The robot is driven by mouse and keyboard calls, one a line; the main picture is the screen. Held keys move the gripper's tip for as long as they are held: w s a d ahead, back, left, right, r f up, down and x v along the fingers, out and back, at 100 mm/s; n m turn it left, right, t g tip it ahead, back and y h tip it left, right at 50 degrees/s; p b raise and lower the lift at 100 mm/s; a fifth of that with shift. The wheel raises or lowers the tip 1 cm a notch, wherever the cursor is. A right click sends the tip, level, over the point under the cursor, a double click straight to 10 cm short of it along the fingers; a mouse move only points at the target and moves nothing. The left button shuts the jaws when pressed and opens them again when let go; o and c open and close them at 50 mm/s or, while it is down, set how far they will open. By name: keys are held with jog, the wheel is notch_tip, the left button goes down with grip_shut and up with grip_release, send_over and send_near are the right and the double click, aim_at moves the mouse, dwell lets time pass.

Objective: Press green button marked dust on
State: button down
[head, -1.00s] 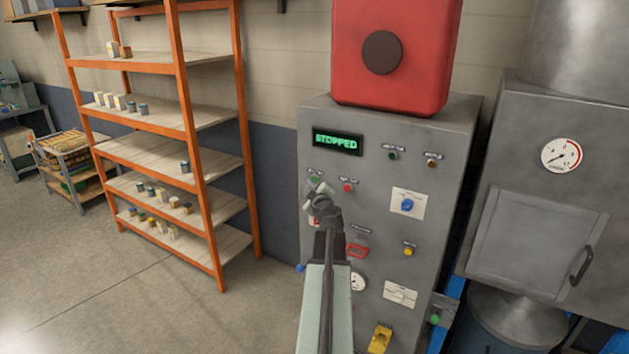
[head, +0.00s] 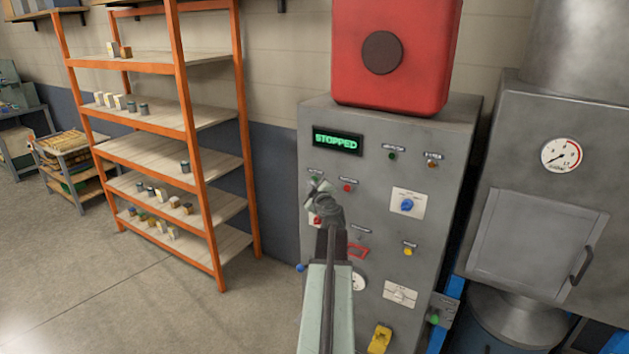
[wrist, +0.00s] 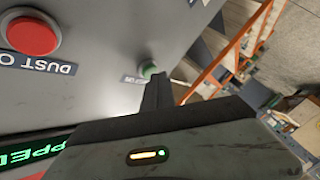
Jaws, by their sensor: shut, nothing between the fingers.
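The green button (head: 314,179) is on the left of the grey control cabinet's front.
The green display (head: 337,141) reads "STOPPED". A blue knob (head: 407,205), a yellow button (head: 408,252) and small lamps share the panel. A big red box (head: 420,60) stands on top. An orange shelf (head: 182,90) stands left, with open floor before it.

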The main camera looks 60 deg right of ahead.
jog(key=shift+d, duration=0.2)
jog(key=shift+a, duration=0.15)
dwell(0.3)
jog(key=shift+a, duration=0.65)
jog(key=a, duration=0.5)
dwell(0.8)
